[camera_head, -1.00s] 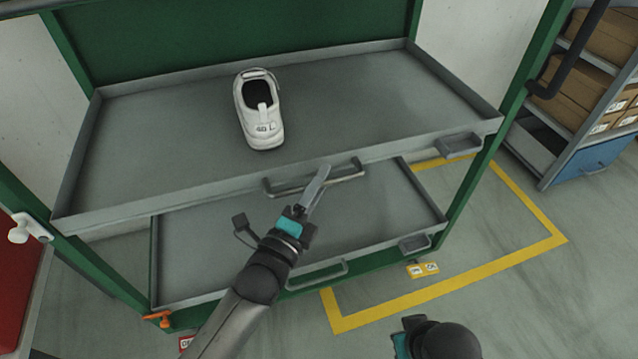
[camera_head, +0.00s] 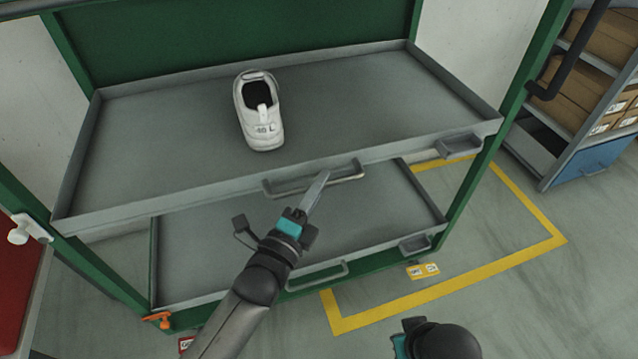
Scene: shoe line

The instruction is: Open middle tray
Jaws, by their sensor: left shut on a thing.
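The grey tray (camera_head: 160,130) with a white shoe (camera_head: 259,112) on it is pulled out of the green rack, with a bar handle (camera_head: 345,177) on its front edge. My left gripper (camera_head: 318,185) is shut on this handle, its fingertips at the bar's middle. A lower grey tray (camera_head: 190,270) shows below, with its own handle (camera_head: 317,275). My right arm shows only in part at the bottom edge; its fingers are hidden.
The green rack frame (camera_head: 470,185) stands on both sides of the trays. Yellow floor tape (camera_head: 450,289) marks open floor at the right. A shelf with cardboard boxes (camera_head: 575,100) stands at the far right.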

